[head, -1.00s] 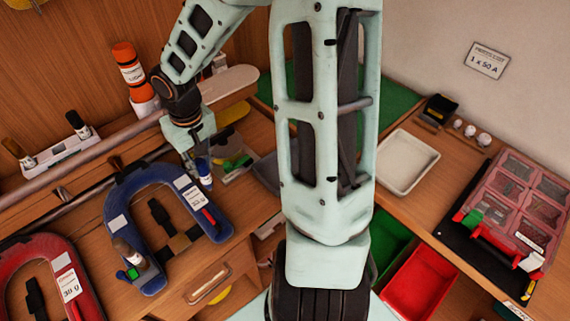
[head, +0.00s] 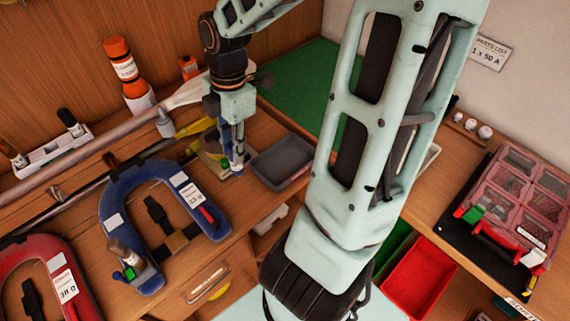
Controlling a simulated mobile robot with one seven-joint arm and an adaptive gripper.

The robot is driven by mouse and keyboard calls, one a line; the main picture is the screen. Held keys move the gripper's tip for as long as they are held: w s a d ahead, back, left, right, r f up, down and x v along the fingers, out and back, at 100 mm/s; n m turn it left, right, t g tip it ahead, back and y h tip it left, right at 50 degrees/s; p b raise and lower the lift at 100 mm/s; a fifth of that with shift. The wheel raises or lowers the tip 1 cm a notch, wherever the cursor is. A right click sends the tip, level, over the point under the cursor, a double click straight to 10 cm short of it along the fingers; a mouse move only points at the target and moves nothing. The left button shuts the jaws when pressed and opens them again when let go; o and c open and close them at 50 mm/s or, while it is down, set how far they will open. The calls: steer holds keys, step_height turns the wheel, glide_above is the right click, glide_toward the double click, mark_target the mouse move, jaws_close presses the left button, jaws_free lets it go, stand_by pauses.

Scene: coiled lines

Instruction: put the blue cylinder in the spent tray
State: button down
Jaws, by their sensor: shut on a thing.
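My gripper (head: 232,152) is shut on the blue cylinder (head: 237,168), which shows as a small blue and white piece at the fingertips. The gripper points down, just left of a dark grey tray (head: 284,180). A white tray (head: 433,154) at the right is mostly hidden behind my arm. I cannot read a label that tells which tray is the spent one.
A blue horseshoe-shaped holder (head: 120,200) and a red one (head: 82,275) lie on the bench at left. An orange bottle (head: 122,65) stands at the back. A red bin (head: 420,280) and a red-lidded case (head: 510,205) are at right. A green mat (head: 305,90) lies behind the grey tray.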

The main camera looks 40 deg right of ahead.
steer(key=s+d+r+n+g, duration=0.1)
steer(key=s+n, duration=0.2)
steer(key=n, duration=0.2)
steer(key=s+d+r+n, duration=0.1)
steer(key=s+d+n, duration=0.1)
steer(key=n, duration=0.4)
steer(key=w+d+f+b, duration=0.4)
steer(key=w+d+f, duration=0.3)
steer(key=d+f, duration=0.4)
steer(key=shift+f+h, duration=0.4)
steer(key=shift+f, duration=0.65)
steer(key=shift+f, duration=0.15)
steer(key=c, duration=1.7)
jaws_free()
